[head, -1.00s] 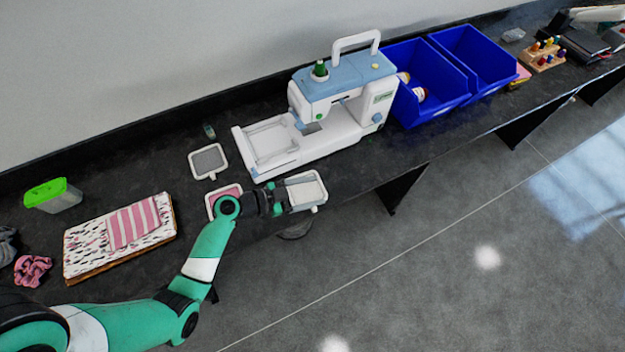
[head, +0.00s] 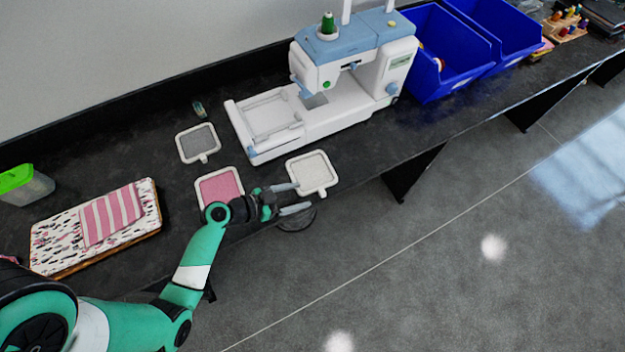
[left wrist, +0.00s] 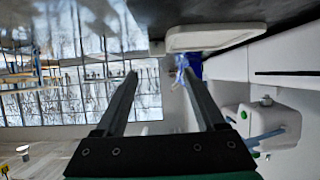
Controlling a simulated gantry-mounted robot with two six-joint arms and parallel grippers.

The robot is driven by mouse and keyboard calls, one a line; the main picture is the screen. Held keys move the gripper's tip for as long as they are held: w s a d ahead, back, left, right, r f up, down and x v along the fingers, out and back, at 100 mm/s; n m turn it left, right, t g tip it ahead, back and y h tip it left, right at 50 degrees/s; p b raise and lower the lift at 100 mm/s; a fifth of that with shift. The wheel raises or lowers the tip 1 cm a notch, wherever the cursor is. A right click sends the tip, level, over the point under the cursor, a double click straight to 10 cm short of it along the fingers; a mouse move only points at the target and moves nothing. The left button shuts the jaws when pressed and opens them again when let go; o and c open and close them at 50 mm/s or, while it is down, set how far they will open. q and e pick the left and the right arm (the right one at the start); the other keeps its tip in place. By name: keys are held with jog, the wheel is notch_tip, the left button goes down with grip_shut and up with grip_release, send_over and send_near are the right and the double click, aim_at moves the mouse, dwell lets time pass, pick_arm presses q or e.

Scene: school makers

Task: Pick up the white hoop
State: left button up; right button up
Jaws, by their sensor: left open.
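The white hoop (head: 290,166) is a small squarish frame with a pale cloth centre, lying by the counter's front edge, in front of the sewing machine. My left gripper (head: 304,196) is open and empty, its fingers pointing right. The upper finger's tip is at the hoop's lower-left edge in the picture; the lower finger is past the counter edge. I cannot tell whether it touches. In the left wrist view a pale frame edge (left wrist: 210,37) shows just beyond and above the open fingers (left wrist: 158,68). My right gripper is not in view.
A pink hoop (head: 219,187) lies by my left wrist, and a grey hoop (head: 198,143) lies behind it. The sewing machine (head: 350,60) stands behind the white hoop. Blue bins (head: 445,75) are right. Open floor is in front.

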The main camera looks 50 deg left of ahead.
aim_at(323, 190)
pick_arm(q)
jog(key=shift+x, duration=1.6)
jog(key=b+x, duration=0.1)
jog(key=x, duration=0.4)
jog(key=shift+d+f, duration=0.1)
jog(key=shift+d, duration=0.1)
grip_shut()
